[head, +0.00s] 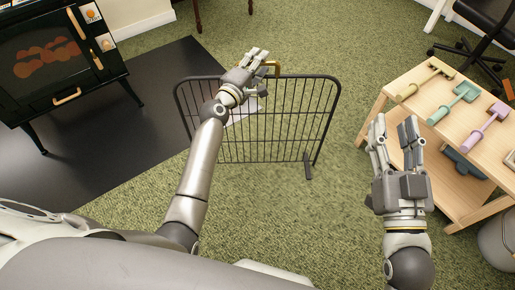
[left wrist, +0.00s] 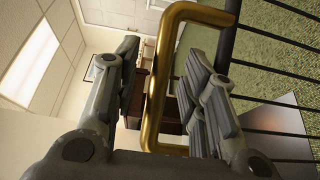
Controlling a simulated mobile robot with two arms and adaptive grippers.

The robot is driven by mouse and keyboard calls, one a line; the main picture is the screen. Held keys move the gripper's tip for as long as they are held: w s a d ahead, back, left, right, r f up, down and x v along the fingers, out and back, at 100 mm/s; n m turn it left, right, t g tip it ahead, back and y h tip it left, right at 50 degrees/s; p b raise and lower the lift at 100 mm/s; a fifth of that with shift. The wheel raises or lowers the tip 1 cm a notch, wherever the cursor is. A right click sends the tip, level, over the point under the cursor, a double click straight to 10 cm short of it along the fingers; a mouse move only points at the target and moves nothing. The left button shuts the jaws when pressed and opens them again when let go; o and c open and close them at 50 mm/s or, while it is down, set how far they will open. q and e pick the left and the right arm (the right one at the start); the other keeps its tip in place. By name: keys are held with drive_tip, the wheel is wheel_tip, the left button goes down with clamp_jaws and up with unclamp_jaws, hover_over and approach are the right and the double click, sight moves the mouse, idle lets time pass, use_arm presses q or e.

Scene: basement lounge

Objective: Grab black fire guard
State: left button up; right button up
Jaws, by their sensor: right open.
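The black fire guard (head: 290,113), a wire-barred screen, stands upright on the carpet in the middle of the head view. Its brass handle (head: 274,67) sits at the top. My left gripper (head: 258,56) is at that handle. In the left wrist view the brass handle (left wrist: 155,90) runs between the open fingers of my left gripper (left wrist: 163,70), with gaps visible on both sides; one finger reaches through the handle's loop. Black bars (left wrist: 272,85) show at the right. My right gripper (head: 393,130) is open and empty, well to the right of the guard. My left forearm hides part of the guard's left side.
A black stove (head: 55,60) stands at the upper left on a dark floor plate (head: 160,80). Green carpet lies free in front of the guard.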

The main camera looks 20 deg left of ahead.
use_arm(q)
drive_tip(key=shift+c, duration=0.5)
clamp_jaws()
drive_tip(key=shift+r, duration=0.15)
drive_tip(key=shift+r, duration=0.1)
